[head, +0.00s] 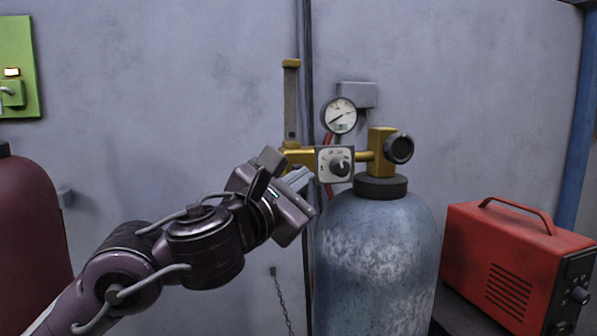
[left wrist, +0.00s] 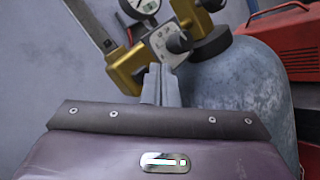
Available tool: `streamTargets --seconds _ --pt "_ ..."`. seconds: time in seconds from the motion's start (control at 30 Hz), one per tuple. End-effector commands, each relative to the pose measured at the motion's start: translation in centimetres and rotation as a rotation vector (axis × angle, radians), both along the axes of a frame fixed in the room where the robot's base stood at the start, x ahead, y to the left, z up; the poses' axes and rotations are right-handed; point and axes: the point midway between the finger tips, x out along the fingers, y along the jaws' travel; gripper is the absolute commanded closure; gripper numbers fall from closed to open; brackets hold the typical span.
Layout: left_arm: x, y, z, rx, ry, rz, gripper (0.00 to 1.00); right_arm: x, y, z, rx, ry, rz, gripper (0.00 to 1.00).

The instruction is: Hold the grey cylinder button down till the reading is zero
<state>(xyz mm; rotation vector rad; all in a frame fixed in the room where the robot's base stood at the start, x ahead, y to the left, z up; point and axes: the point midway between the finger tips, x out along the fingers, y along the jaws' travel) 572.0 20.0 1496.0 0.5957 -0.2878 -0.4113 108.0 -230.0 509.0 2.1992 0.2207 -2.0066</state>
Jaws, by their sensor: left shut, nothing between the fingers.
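A blue-grey gas cylinder (head: 378,262) with worn paint stands upright, with brass fittings (head: 381,148) on top. A pale plate on the fittings bears a round dark grey knob or button (head: 340,166), also in the left wrist view (left wrist: 179,41). A round white gauge (head: 340,115) sits above it; its needle shows, but its figures are too small to read. My left gripper (head: 303,178) is shut and empty, its tips close to the plate's lower left. In the left wrist view its fingers (left wrist: 160,76) overlap the brass block; contact cannot be told.
A red machine with a handle (head: 508,262) stands at the right. A dark red cylinder (head: 28,240) stands at the left. A green panel (head: 17,62) hangs on the grey wall. A chain (head: 283,298) hangs left of the cylinder.

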Motion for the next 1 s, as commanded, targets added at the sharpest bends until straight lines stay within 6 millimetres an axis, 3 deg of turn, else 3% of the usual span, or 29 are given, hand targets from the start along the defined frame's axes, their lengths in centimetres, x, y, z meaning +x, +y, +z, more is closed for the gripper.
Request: streamTargets --seconds 0.53,0.87,1.0 --pt "-4.5 -1.5 0.1 0.000 -0.001 -0.001 1.00 0.0 0.0 0.8 0.000 0.000 0.000 0.28" --pt "-4.5 -1.5 -0.1 -0.005 0.004 -0.001 1.00 0.0 0.0 0.8 0.001 0.000 0.000 0.28" --pt "-2.0 -1.0 -2.2 -0.115 0.115 -0.005 1.00 0.0 0.1 0.5 0.001 0.000 0.000 0.28"
